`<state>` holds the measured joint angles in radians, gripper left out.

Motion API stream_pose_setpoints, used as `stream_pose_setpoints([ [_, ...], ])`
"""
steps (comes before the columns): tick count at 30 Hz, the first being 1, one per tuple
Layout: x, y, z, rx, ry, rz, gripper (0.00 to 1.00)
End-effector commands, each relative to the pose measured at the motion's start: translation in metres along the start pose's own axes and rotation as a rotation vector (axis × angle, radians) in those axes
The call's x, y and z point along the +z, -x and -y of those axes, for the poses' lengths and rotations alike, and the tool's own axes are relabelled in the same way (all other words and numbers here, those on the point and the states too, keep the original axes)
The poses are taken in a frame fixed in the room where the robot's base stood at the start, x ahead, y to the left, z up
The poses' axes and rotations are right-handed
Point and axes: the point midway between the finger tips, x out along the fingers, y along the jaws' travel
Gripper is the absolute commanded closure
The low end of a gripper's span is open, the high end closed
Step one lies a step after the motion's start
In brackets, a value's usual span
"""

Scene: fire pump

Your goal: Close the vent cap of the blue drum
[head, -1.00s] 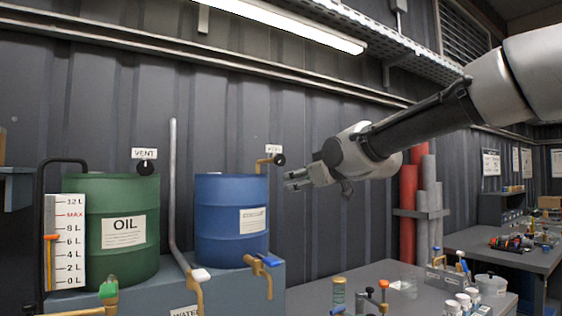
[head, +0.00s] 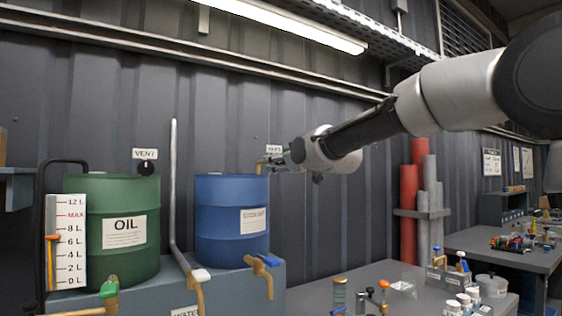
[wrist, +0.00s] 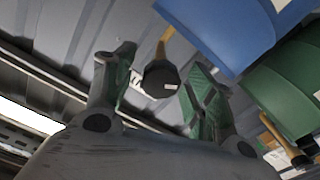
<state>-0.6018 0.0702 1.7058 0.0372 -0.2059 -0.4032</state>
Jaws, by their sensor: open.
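The blue drum (head: 230,220) stands on a grey-blue bench, and a brass vent pipe (head: 259,166) rises at its top right. A small white tag shows above the pipe. My gripper (head: 277,163) is at the pipe's end and hides the black vent cap in the head view. In the wrist view the black vent cap (wrist: 160,78), with a pale mark on it, sits on the brass pipe (wrist: 165,42). My gripper (wrist: 158,82) is open, with its green-padded fingers on either side of the cap. The blue drum (wrist: 225,30) is at the upper right there.
The green oil drum (head: 125,225) stands to the left with its own black vent cap (head: 146,168). A thin grey pipe (head: 175,190) rises between the drums. The ribbed wall (head: 330,110) is close behind. Jars and small items stand on the lower right table.

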Motion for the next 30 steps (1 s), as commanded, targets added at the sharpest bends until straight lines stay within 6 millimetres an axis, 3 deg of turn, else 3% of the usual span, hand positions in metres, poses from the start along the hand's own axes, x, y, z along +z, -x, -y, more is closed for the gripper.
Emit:
stream_pose_setpoints([
  [1,0.0001,0.0001,0.0,0.0,0.0,0.0,0.47],
  [6,0.0002,0.0002,0.0001,0.0,0.0,0.0,0.78],
  [9,0.0002,0.0003,0.0001,0.0,0.0,0.0,0.91],
  [20,0.0004,0.0004,0.0,0.0,-0.053,0.001,0.91],
  [30,0.0007,0.0004,-0.0006,0.0,-0.297,0.001,0.91],
])
